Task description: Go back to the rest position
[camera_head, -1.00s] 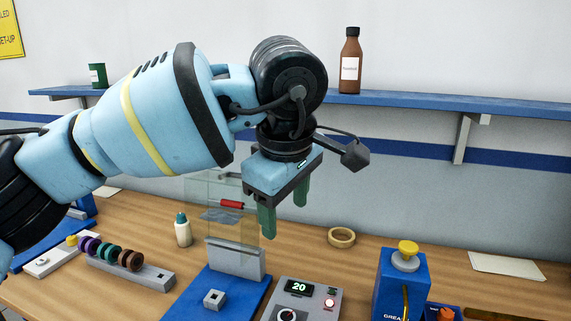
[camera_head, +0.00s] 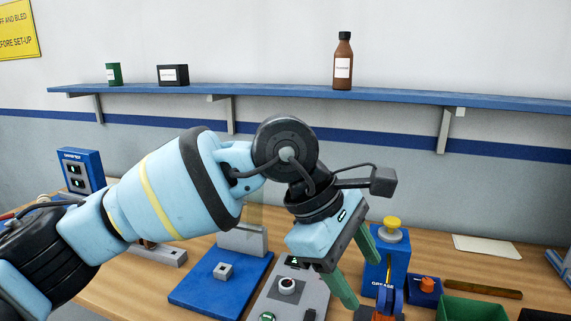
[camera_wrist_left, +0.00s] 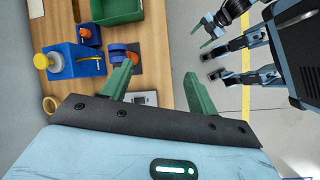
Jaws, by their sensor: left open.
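My left gripper (camera_head: 362,286) is open and empty. It hangs tilted over the bench at the lower middle of the head view, in front of the blue grease dispenser (camera_head: 375,262). Its two green fingers stand apart in the left wrist view (camera_wrist_left: 159,68), with nothing between them. My right gripper (camera_wrist_left: 208,32) shows small at the upper right of the left wrist view, over the floor. Its fingers are too small there to judge the gap. It does not show in the head view.
The wooden bench (camera_head: 433,248) holds a blue plate (camera_head: 205,292), a grey control box (camera_head: 275,301), a green bin (camera_head: 474,308) and a small blue pot (camera_head: 424,290). A blue wall shelf (camera_head: 280,90) with a brown bottle (camera_head: 343,62) runs behind my arm. Floor (camera_wrist_left: 220,107) is clear beside the bench.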

